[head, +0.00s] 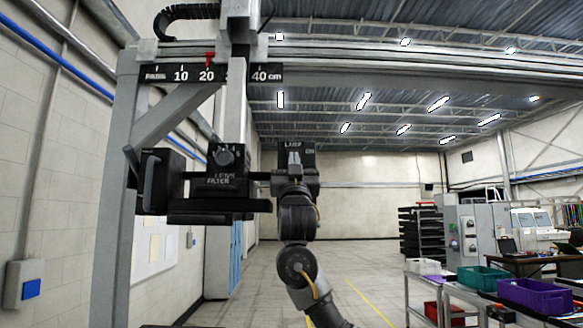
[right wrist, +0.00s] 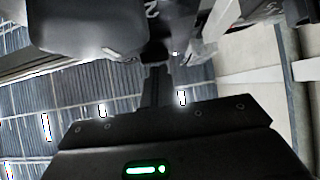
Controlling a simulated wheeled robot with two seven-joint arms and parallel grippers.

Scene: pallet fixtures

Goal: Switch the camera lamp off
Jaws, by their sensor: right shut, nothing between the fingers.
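The black camera unit (head: 228,182) hangs from a vertical post, with a round numbered dial and a "LENS FILTER" label. A dark box (head: 309,160) stands at its right end; its top lettering looks like "LAMP", and a small marking beside it is too small to read. My right gripper (head: 293,154) is in front of this box and hides its middle, including any switch there. I cannot tell if it touches. In the right wrist view its fingers (right wrist: 157,86) are together and empty, close below dark parts. My left gripper is out of view.
A gantry beam with a centimetre scale (head: 212,73) and red pointer runs above the camera unit. A grey upright post (head: 125,190) stands at left. Carts with green and purple bins (head: 535,296) stand at lower right. The middle floor is open.

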